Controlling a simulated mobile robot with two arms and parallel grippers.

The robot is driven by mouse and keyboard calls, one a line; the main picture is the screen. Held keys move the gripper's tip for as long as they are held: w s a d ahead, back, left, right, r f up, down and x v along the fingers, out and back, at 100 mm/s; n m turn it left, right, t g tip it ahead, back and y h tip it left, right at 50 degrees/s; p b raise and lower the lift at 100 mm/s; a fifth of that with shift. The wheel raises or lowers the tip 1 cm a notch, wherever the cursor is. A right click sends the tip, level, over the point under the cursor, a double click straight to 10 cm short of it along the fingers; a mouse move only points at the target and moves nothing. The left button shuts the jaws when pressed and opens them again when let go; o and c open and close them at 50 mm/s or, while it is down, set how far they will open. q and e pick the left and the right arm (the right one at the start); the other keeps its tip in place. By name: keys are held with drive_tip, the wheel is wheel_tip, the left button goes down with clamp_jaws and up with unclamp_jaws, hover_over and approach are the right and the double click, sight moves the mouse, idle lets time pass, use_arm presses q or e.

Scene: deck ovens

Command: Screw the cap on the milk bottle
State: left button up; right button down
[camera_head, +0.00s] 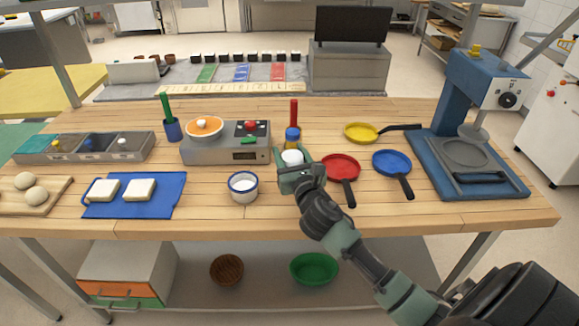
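The milk bottle (292,157) shows as a small white shape at the fingers of my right gripper (294,171), right of the grey cooker. The gripper and wrist hide its lower part. I cannot tell whether the fingers touch it or are around it. A blue piece (292,136) shows directly above and behind the white shape. I cannot tell whether it is the cap or a holder for the red stick (294,111) rising behind it. My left gripper is not in view.
A white-blue mug (243,187) stands left of my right gripper. A red pan (341,168) and a blue pan (392,163) lie to its right. The grey cooker (213,154) holds an orange-topped pot (204,127). The front table strip is mostly clear.

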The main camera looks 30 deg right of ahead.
drive_tip(key=shift+r, duration=0.1)
drive_tip(key=shift+f+b, duration=0.6)
drive_tip(key=shift+f, duration=1.6)
drive_tip(key=shift+f, duration=0.1)
drive_tip(key=c, duration=0.6)
unclamp_jaws()
